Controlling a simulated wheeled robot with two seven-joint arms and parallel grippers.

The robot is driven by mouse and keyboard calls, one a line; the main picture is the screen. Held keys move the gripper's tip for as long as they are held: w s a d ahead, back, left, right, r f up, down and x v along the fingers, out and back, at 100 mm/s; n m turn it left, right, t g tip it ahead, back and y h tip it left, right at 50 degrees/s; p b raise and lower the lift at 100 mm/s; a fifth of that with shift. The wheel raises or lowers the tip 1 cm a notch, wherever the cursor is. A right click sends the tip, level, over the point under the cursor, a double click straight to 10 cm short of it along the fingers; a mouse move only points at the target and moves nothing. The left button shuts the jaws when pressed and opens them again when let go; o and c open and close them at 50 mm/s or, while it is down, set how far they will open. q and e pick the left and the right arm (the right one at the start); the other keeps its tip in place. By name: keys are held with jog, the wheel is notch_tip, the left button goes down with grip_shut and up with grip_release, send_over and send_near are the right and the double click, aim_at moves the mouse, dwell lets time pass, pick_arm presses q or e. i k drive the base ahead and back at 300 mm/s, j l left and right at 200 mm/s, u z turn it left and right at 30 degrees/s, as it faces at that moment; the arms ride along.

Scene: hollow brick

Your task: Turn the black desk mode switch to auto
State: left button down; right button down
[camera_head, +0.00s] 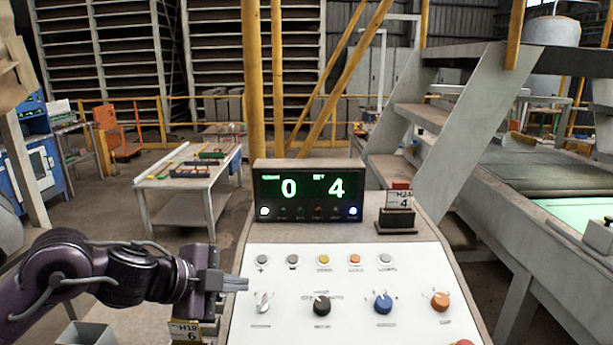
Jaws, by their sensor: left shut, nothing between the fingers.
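The black desk mode switch (321,305) is a round knob on the white sloped control panel (270,330). It sits in the lower row, between a grey-white knob (263,302) and a blue knob (383,303). Small lettering is printed above the black knob, too small to read surely. My left gripper (246,284) comes in from the left, with its fingers shut and empty. Its tips are over the panel's left edge, up and left of the black knob and apart from it. My right gripper is not in view.
An orange knob (440,301) is at the right of the row. Several push buttons (324,259) line the row above. A display (308,191) reading 0 and 4 stands behind, beside a card holder (397,215). A yellow tag (186,332) is below my left gripper.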

aim_at(322, 305)
jog(key=k+j, duration=0.3)
jog(key=j, duration=0.15)
jog(key=k+j, duration=0.6)
jog(key=j, duration=0.25)
